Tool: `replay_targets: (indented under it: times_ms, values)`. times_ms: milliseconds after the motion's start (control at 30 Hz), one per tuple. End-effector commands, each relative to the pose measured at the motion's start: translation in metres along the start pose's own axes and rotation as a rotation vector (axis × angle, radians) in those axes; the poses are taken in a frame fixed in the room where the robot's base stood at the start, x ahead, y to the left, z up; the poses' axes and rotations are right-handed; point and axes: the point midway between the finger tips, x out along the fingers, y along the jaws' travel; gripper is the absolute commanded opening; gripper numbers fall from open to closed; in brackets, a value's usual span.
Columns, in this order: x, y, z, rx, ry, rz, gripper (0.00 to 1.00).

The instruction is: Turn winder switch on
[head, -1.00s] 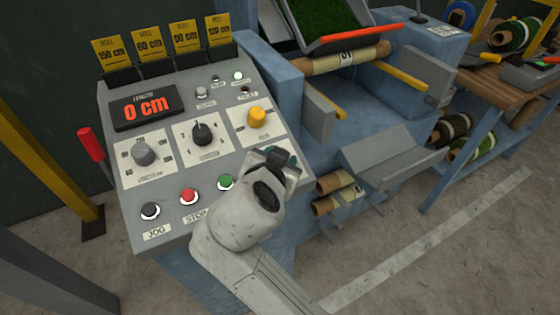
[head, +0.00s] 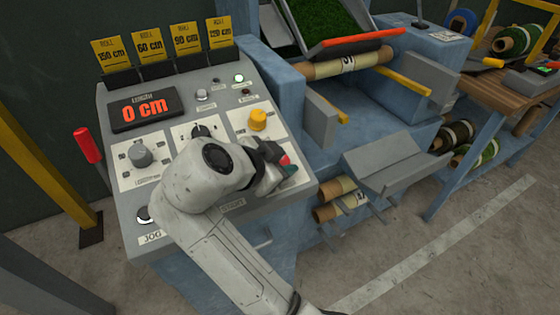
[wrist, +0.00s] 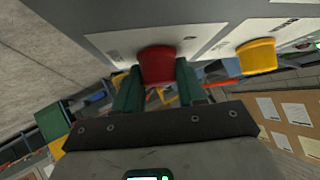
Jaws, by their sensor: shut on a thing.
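A red knob (head: 284,160) sits at the right of the grey sloped control panel (head: 222,84), below the yellow knob (head: 257,120). In the wrist view the red knob (wrist: 158,65) stands on a white plate, between the two green fingers of my gripper (wrist: 157,82). The fingers are shut on its sides. In the head view my gripper (head: 281,166) reaches it from the left, and my arm hides much of the lower panel. I cannot read the label beside the red knob, so I cannot tell its marked setting.
The yellow knob (wrist: 256,57) is close at the right in the wrist view. A turf roller (head: 346,63) and grey tray (head: 395,165) stand right.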

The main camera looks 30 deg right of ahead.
Motion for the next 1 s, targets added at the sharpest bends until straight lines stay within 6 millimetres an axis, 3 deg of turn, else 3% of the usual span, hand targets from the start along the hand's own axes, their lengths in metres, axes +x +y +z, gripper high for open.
replay_targets:
  times_ms: [300,333,567,867,1000]
  values:
    - [0.001,-0.001,-0.001,0.002,0.000,0.000,0.09]
    - [0.001,0.000,-0.001,0.002,0.000,0.000,0.42]
    - [0.001,0.000,0.000,0.001,0.000,0.000,0.64]
    - [-0.002,0.000,0.000,0.000,0.000,-0.001,0.65]
    - [-0.017,-0.001,0.000,0.001,-0.001,-0.003,0.65]
